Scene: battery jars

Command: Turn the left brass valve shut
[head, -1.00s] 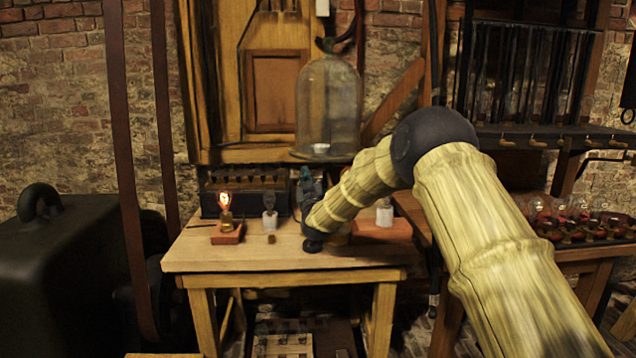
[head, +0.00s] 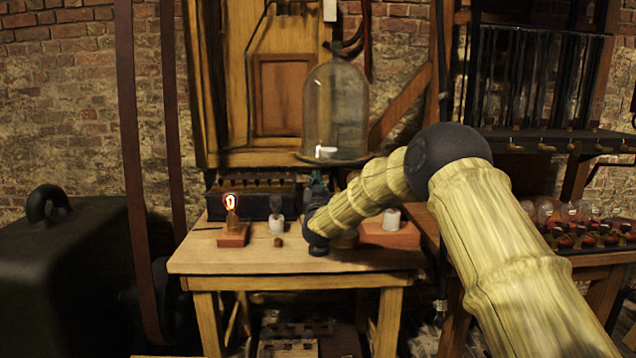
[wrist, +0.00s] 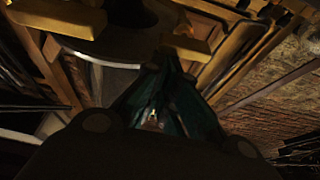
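My gripper (head: 316,184) is mostly hidden behind my dark wrist joint, over the back of the wooden bench and below the glass bell jar (head: 336,110). In the wrist view the dark teal fingers (wrist: 168,62) slant together and look shut, with no held thing visible. Two yellow, brass-like bars show there: one (wrist: 60,18) at the upper left, and one (wrist: 187,45) close beyond the fingertips. I cannot tell whether either is the left brass valve, or whether the fingers touch the nearer bar. In the head view, several small brass taps (head: 546,148) line the dark rack at the right.
The bench (head: 290,262) holds a glowing lamp (head: 231,212) on a red block, an unlit lamp (head: 277,222) and a red block (head: 390,236) with a white piece. A dark box (head: 75,270) stands left. Several bulbs (head: 570,212) stand right.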

